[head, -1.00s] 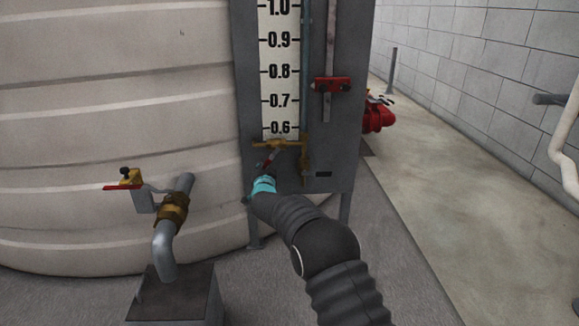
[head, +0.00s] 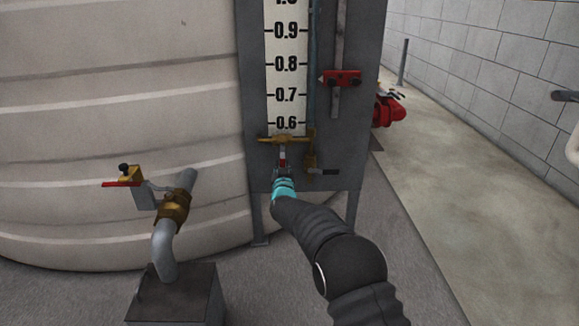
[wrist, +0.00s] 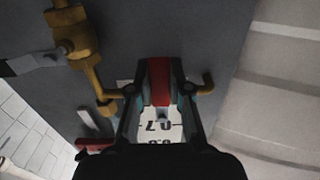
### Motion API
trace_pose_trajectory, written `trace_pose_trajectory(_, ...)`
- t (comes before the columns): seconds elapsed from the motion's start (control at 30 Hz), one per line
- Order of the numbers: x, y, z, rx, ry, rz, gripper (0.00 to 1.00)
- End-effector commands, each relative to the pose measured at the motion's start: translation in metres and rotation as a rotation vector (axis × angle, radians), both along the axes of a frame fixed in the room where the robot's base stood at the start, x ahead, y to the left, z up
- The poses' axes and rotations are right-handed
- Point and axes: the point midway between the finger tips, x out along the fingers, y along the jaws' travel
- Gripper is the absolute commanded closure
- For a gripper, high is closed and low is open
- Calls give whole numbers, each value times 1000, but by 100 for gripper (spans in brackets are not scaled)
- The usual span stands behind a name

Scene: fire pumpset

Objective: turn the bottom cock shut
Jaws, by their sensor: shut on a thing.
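The bottom cock (head: 284,139) is a brass fitting at the foot of the level scale, with a short red lever (head: 283,160) hanging about straight down from it. My gripper (head: 283,173) is at the lower end of this lever, below the brass body. In the wrist view the red lever (wrist: 158,82) lies between the two fingers of my gripper (wrist: 160,94), which are shut on it. The brass body shows in part on both sides behind the fingers, and its middle is hidden by the lever and gripper.
A small brass drain valve (head: 311,162) with a dark lever sits just right of the cock. A red pointer block (head: 341,78) is higher on the grey panel (head: 357,130). A pipe with a brass coupling (head: 173,210) stands left, before the ribbed tank (head: 120,100).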

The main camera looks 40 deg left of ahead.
Motion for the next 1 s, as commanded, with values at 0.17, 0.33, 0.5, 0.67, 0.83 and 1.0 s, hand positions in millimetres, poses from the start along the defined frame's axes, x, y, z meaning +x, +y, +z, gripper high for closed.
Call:
trace_pose_trajectory(0.17, -3, 2, 0, -19, -18, 6, 100)
trace_pose_trajectory(0.33, -3, 2, 0, -23, -22, 6, 100)
trace_pose_trajectory(0.5, -2, 1, 0, -23, -22, 5, 100)
trace_pose_trajectory(0.67, -2, 1, 0, -23, -21, 5, 57)
trace_pose_trajectory(0.83, -2, 1, 0, -21, -20, 4, 55)
trace_pose_trajectory(1.0, -2, 1, 0, -21, -20, 4, 55)
